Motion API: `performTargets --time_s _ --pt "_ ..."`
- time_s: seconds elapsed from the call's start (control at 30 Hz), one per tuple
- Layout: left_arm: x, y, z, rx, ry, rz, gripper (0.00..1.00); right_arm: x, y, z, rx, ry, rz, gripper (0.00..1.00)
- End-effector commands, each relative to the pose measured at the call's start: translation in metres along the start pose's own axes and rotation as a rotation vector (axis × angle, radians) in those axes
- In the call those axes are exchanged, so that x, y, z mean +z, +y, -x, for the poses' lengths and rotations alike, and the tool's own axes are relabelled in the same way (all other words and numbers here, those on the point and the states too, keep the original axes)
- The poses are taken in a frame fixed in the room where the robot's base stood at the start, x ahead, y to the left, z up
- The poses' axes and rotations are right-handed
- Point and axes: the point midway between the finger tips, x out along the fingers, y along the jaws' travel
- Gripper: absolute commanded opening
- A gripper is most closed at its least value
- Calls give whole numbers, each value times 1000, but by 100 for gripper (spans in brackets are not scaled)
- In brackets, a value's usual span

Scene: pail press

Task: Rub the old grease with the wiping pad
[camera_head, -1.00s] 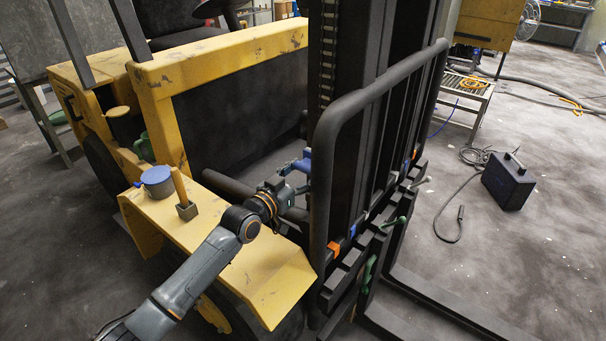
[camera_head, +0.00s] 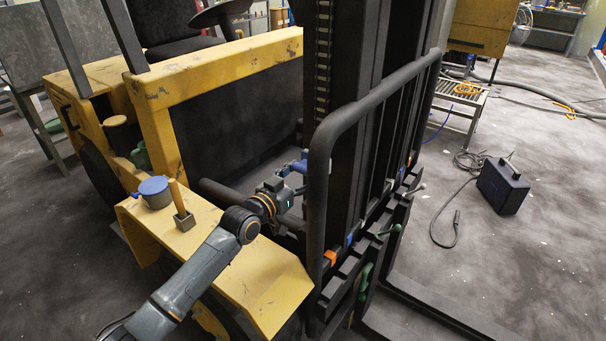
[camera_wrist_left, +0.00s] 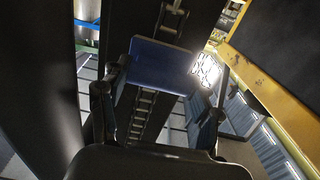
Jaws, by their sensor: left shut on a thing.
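My left gripper (camera_head: 292,178) is shut on a blue wiping pad (camera_head: 300,165), beside the dark mast (camera_head: 345,115) of a yellow forklift and behind the black tubular guard. In the left wrist view the pad (camera_wrist_left: 160,65) is a flat dark-blue block between the two fingers (camera_wrist_left: 157,90). A mast chain (camera_wrist_left: 140,115) runs behind it in that view. I cannot tell whether the pad touches the mast. I cannot make out the old grease on the dark metal. My right gripper is not in view.
A blue-lidded pot (camera_head: 155,192) and a wooden-handled tool in a small block (camera_head: 184,220) stand on the yellow fender (camera_head: 255,280). The guard rail (camera_head: 320,180) stands close to my left arm. A black case (camera_head: 503,186) with a cable lies on the floor at right.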

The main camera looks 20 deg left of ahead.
Motion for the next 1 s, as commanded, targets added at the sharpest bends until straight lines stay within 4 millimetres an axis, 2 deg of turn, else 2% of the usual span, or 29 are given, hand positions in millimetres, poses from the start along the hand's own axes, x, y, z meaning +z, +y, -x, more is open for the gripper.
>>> performTargets --time_s 0.03,0.1,0.37,0.83,1.0 --pt "-10 0 0 0 0 -1 38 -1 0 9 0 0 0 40" --pt "-15 0 1 0 0 -1 38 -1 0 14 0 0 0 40" --pt "-15 0 -2 0 0 0 38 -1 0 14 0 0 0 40" --pt "22 0 -5 1 -2 -1 38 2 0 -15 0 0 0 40" --pt "26 0 -5 0 -1 0 38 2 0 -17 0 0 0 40"
